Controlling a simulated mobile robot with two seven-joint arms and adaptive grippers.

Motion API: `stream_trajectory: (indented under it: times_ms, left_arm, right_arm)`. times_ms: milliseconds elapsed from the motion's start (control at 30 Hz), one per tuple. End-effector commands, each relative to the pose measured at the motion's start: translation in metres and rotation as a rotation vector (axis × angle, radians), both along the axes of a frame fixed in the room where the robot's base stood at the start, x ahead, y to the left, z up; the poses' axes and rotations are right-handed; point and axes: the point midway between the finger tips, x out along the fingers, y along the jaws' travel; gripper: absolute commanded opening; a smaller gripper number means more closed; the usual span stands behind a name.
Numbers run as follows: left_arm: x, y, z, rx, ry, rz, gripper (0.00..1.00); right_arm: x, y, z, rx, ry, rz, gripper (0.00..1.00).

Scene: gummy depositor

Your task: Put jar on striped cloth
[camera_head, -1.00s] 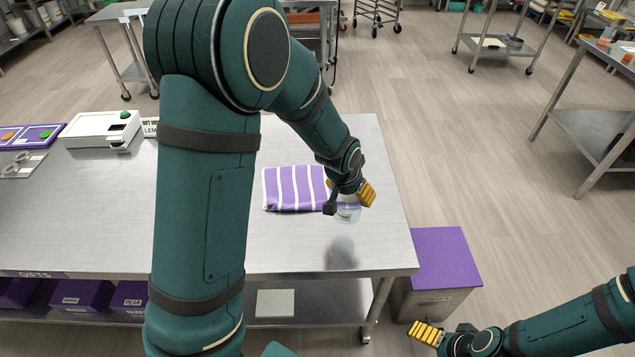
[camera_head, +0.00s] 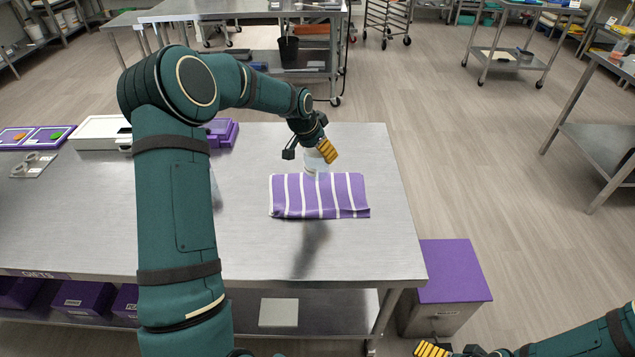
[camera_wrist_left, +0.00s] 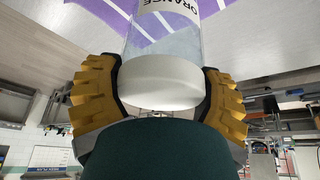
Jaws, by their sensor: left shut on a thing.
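My left gripper (camera_head: 318,152) is shut on a clear jar (camera_head: 315,164) by its white lid. In the left wrist view the lid (camera_wrist_left: 160,84) sits between the yellow finger pads, and the jar's label (camera_wrist_left: 170,10) reads "ORANGE". The purple and white striped cloth (camera_head: 327,197) lies folded on the steel table. In the head view the jar shows at the cloth's far edge; I cannot tell how high it is held. In the wrist view, stripes show behind the jar. My right gripper (camera_head: 432,349) is partly cut off at the bottom edge; its opening is unclear.
The steel table (camera_head: 255,255) is clear around the cloth. A white device (camera_head: 101,132) and a purple container (camera_head: 222,132) stand at its left and back. A purple-lidded bin (camera_head: 452,272) stands on the floor beyond the right edge.

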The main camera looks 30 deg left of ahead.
Motion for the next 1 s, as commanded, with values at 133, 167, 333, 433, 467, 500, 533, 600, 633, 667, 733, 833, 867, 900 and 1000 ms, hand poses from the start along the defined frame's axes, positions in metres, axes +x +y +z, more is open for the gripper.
stream_trajectory:
  times_ms: [133, 167, 333, 433, 467, 500, 533, 600, 633, 667, 733, 833, 867, 900, 1000]
  left_arm:
    - [-0.001, -0.001, -0.03, -0.001, 0.003, -0.001, 0.35]
    - [-0.001, 0.0, -0.034, 0.0, 0.003, 0.0, 0.35]
    - [0.0, -0.001, -0.047, 0.0, 0.001, 0.0, 0.35]
    - [0.0, -0.001, -0.055, 0.0, 0.001, 0.001, 0.35]
    - [0.0, -0.001, -0.059, -0.001, 0.001, 0.001, 0.35]
    - [-0.001, -0.001, -0.065, -0.001, 0.002, 0.001, 0.35]
    - [-0.001, -0.001, -0.07, -0.001, 0.003, 0.0, 0.35]
    - [-0.001, -0.001, -0.079, -0.001, 0.002, 0.001, 0.35]
    - [0.0, 0.0, -0.082, 0.0, 0.002, 0.001, 0.35]
    - [0.0, -0.001, -0.084, 0.0, 0.001, 0.001, 0.35]
    - [0.0, -0.001, -0.085, 0.0, 0.001, 0.001, 0.35]
    - [-0.001, -0.001, -0.084, 0.0, 0.002, 0.001, 0.35]
    - [-0.001, -0.001, -0.084, 0.0, 0.002, 0.001, 0.35]
    - [-0.001, -0.001, -0.085, -0.001, 0.002, 0.001, 0.35]
    - [-0.001, -0.001, -0.087, 0.0, 0.003, 0.0, 0.35]
  right_arm:
    - [-0.001, 0.0, -0.005, 0.0, 0.003, 0.002, 1.0]
    - [-0.002, 0.0, -0.006, 0.0, 0.003, 0.002, 1.0]
    - [-0.002, 0.0, -0.007, 0.001, 0.005, 0.004, 1.0]
    - [-0.003, 0.0, -0.008, 0.002, 0.006, 0.004, 1.0]
    - [-0.003, 0.0, -0.009, 0.002, 0.007, 0.005, 1.0]
    - [-0.003, 0.001, -0.01, 0.002, 0.007, 0.005, 1.0]
    - [-0.003, 0.0, -0.011, 0.002, 0.008, 0.005, 1.0]
    - [-0.004, 0.001, -0.012, 0.002, 0.008, 0.006, 1.0]
    - [-0.004, 0.001, -0.012, 0.002, 0.009, 0.007, 1.0]
    - [-0.004, 0.001, -0.013, 0.002, 0.009, 0.007, 1.0]
    - [-0.004, 0.001, -0.012, 0.002, 0.009, 0.007, 1.0]
    - [-0.004, 0.001, -0.012, 0.002, 0.009, 0.007, 1.0]
    - [-0.004, 0.001, -0.012, 0.002, 0.009, 0.007, 1.0]
    - [-0.004, 0.001, -0.012, 0.002, 0.009, 0.007, 1.0]
    - [-0.004, 0.001, -0.015, 0.002, 0.008, 0.006, 1.0]
